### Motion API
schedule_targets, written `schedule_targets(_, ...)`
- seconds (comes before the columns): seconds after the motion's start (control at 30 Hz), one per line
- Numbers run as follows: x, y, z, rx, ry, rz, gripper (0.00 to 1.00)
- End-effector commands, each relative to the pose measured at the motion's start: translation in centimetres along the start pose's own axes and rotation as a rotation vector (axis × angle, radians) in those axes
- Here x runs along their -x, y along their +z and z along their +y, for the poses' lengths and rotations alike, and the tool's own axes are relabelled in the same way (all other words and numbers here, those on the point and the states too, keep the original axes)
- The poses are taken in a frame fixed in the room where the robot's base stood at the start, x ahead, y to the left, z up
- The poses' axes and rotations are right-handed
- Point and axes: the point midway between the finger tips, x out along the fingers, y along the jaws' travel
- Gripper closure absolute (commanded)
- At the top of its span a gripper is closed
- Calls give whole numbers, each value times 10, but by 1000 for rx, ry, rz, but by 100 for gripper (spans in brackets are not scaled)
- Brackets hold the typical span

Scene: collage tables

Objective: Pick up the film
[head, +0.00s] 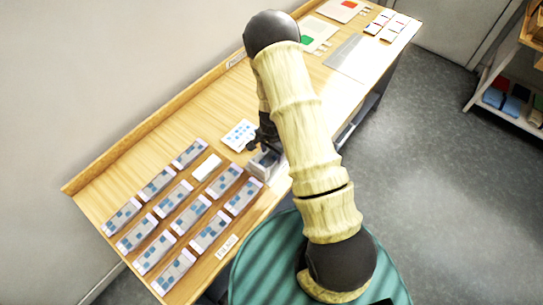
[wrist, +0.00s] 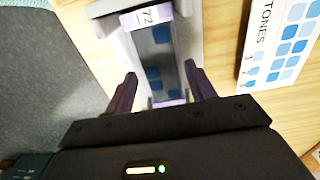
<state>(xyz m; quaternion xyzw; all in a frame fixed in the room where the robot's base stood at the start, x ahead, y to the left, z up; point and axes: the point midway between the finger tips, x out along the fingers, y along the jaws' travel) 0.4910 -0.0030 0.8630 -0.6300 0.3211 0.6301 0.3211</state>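A film piece (wrist: 163,55), dark and clear with blue squares and purple-white ends, lies in a pale grey holder (wrist: 116,22) in the wrist view; a label on it seems to read 72. My gripper (wrist: 160,74) is open, with one finger on each side of the film's near part. I cannot tell whether the fingers touch it. In the head view my gripper (head: 259,146) is beside the grey holder (head: 263,167) at the table's front edge. My arm hides part of that spot, and the film inside is not clear there.
Several similar strips (head: 190,214) lie in rows on the wooden table (head: 125,167). A white card with blue squares (head: 240,135) lies behind my gripper; it also shows in the wrist view (wrist: 282,45). Flat boards (head: 345,53) lie at the far end. A shelf (head: 510,100) stands right.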

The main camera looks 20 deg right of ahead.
Motion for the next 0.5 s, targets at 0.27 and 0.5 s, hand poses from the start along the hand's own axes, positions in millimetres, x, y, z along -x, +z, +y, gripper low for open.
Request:
schedule_targets(0.27, 0, 0, 0, 0, 0, 0, 75)
schedule_targets(0.5, 4, 0, 0, 1, 0, 1, 75)
